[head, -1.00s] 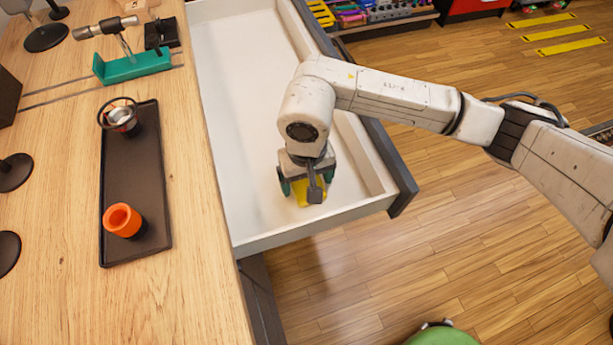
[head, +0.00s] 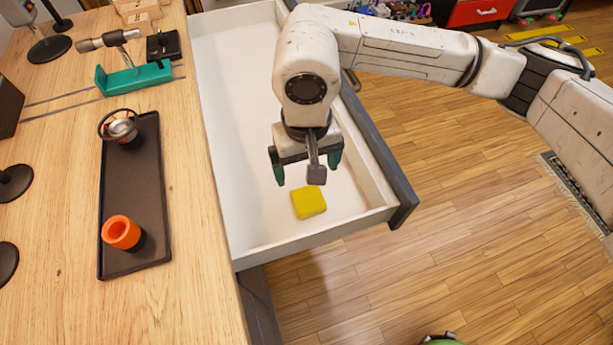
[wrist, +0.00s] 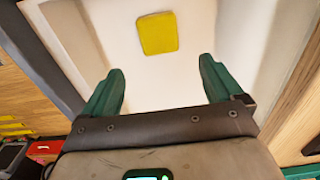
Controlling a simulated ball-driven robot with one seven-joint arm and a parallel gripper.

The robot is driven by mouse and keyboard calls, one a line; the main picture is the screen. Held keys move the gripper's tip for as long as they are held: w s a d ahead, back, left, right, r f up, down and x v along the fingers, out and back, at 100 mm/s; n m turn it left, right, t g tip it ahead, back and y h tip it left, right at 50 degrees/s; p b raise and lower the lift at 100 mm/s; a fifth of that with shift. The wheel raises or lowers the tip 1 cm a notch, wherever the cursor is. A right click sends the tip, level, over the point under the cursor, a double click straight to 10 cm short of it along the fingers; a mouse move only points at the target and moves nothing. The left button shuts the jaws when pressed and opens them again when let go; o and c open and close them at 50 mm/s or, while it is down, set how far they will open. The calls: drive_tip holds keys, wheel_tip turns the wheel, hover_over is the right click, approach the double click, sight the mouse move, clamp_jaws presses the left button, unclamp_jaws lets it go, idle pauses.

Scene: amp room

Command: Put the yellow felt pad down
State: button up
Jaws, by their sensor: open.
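The yellow felt pad (head: 308,202) lies flat on the white floor of the open drawer (head: 236,130), near the drawer's front end. It also shows in the wrist view (wrist: 158,33), beyond the fingertips and clear of them. My gripper (head: 306,172) is above the drawer, a little behind the pad in the head view. Its green fingers are spread apart with nothing between them, as the wrist view (wrist: 158,75) shows too.
The wooden worktop (head: 190,270) runs along the left of the drawer. A black tray (head: 145,255) on it holds an orange cup (head: 121,232) and a small metal-rimmed item (head: 121,128). A green stand (head: 133,78) is farther back. The rest of the drawer floor looks clear.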

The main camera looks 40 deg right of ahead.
drive_tip(key=shift+r, duration=1.2)
